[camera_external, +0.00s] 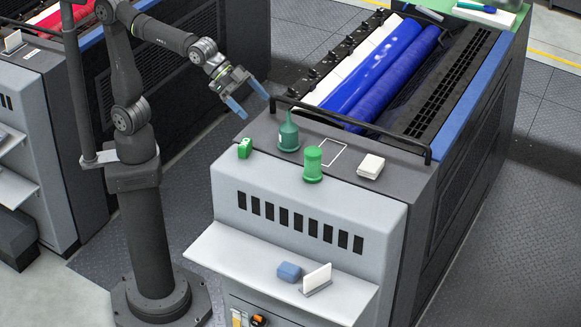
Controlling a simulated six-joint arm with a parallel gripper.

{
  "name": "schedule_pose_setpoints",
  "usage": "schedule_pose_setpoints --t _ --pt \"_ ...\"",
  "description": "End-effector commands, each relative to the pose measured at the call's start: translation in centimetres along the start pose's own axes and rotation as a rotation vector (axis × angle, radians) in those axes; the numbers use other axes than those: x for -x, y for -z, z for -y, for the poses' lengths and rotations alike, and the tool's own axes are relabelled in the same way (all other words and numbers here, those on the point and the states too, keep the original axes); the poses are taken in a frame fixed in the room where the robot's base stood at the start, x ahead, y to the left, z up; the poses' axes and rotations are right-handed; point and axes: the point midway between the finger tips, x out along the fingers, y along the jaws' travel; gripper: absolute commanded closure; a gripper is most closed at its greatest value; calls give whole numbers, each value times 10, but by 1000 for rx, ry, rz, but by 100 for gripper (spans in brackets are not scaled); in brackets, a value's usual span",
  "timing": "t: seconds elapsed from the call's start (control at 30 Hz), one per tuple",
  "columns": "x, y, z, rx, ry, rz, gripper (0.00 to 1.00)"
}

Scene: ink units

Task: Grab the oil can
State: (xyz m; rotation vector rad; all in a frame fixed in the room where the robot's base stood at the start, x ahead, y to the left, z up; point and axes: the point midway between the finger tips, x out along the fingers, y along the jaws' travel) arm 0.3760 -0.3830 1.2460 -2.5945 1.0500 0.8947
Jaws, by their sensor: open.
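The likely oil can (289,136) is a dark green container with a tapered spout. It stands upright on the dark top of the grey ink unit (385,193), near its left side. My gripper (248,105) has two blue fingertips. It is open and empty, up and to the left of the can and apart from it. A brighter green cylinder (313,165) stands just right of and in front of the can, close to it.
A small green item (244,148) sits left of the can. A white block (370,167) lies to the right, past a white outlined rectangle. A black rail (350,127) runs behind, before the blue rollers (375,65). A lower shelf holds a blue block (289,271) and a white card (316,277).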

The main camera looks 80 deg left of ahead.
Motion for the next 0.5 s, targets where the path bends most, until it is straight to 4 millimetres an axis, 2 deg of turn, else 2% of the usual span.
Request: schedule_pose_setpoints --t 0.07,0.17,0.5 --pt "0 0 0 0 0 0 0" --pt "0 0 0 0 0 0 19" --pt "-2 1 4 41 6 12 19"
